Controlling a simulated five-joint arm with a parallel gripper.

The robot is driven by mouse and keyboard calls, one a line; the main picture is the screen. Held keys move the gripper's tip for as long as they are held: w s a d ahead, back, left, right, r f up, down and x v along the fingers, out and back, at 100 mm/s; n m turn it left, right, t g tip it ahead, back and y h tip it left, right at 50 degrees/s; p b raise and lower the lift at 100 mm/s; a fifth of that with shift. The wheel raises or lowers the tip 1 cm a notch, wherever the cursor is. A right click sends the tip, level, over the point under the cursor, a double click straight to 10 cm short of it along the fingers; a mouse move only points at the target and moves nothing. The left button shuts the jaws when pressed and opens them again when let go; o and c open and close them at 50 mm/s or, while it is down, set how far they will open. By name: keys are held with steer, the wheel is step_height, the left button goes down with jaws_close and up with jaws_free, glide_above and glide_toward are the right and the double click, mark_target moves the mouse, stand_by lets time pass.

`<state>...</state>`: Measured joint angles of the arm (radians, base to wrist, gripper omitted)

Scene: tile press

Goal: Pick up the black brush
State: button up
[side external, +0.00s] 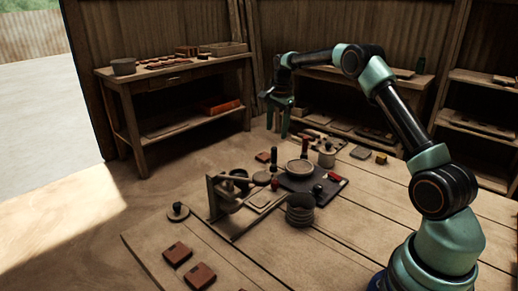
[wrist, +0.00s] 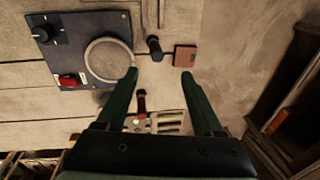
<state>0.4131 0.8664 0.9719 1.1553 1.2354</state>
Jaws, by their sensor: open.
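A black upright handle (side external: 274,156), which looks like the black brush, stands on the wooden table beside a small reddish tile (side external: 263,157). In the wrist view the black brush (wrist: 154,46) lies just beyond the fingertips, left of the tile (wrist: 185,56). Its bristles cannot be made out. My gripper (side external: 278,132) is open and empty, pointing down above the table near the brush. In the wrist view my gripper (wrist: 159,74) has its two green fingers wide apart, with bare table between the tips.
A dark panel (wrist: 82,20) with a black knob, red switch and round dish is left of the fingers. A red-and-black handled tool (wrist: 141,101) stands near a slotted rack (wrist: 168,127), between the fingers. A wooden press (side external: 214,196) and several tiles are nearer the side camera.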

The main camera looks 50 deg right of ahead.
mark_target(275, 149)
steer(key=f, duration=0.3)
steer(key=shift+w+f, duration=0.15)
steer(key=shift+w, duration=0.1)
step_height(275, 149, down, 5)
steer(key=shift+r, duration=0.2)
steer(key=shift+f, duration=0.4)
jaws_close()
